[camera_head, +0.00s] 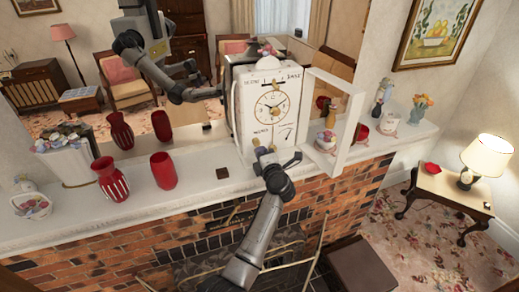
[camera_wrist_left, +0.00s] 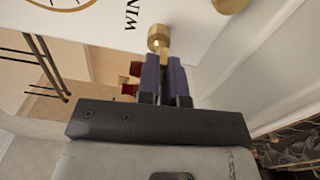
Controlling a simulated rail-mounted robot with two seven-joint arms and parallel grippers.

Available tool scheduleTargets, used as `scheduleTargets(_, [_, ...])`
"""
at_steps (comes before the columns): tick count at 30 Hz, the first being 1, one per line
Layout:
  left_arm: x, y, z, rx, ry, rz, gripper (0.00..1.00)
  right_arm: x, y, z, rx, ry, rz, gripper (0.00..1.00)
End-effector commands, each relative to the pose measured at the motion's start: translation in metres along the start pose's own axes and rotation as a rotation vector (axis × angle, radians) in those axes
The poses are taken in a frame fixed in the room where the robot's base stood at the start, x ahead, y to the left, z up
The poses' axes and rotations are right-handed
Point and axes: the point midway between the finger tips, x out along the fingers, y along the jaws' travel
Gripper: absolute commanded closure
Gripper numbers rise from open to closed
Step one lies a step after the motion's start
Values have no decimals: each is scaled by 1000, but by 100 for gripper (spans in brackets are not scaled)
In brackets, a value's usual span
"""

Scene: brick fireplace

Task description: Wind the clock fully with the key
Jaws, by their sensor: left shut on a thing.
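The white clock (camera_head: 249,105) stands on the mantel, its round dial and gold hands facing the room. Its framed front door (camera_head: 341,120) is swung open to the right. My left gripper (camera_head: 277,160) is at the lower front of the clock. In the left wrist view, the left gripper (camera_wrist_left: 166,78) is shut on the brass key (camera_wrist_left: 158,38), whose round brass end shows past the fingertips, beside the lettering on the clock face. The fingers hide the rest of the key. I cannot tell how deep it sits in the clock. My right gripper is not directly in view.
A mirror behind reflects the room and my arm.

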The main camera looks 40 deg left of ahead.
Motion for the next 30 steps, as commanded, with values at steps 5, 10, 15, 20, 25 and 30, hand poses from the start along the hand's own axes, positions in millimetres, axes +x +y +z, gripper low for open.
scheduleTargets(5, [0,-2,0,2,0,-4,100,0,-1,0,5,1,-4,57])
scheduleTargets(10, [0,-3,0,5,0,-5,100,-1,-2,-1,7,1,-6,57])
scheduleTargets(15, [0,0,0,49,0,-7,100,-12,-2,-4,7,1,-6,57])
scheduleTargets(20, [0,0,0,112,-1,-8,100,-25,-1,-8,7,1,-5,57])
scheduleTargets(25, [0,0,0,181,-1,-8,100,-37,0,-12,3,0,-3,57])
scheduleTargets(30, [0,0,-1,254,-2,-9,100,-49,2,-16,-2,0,1,57])
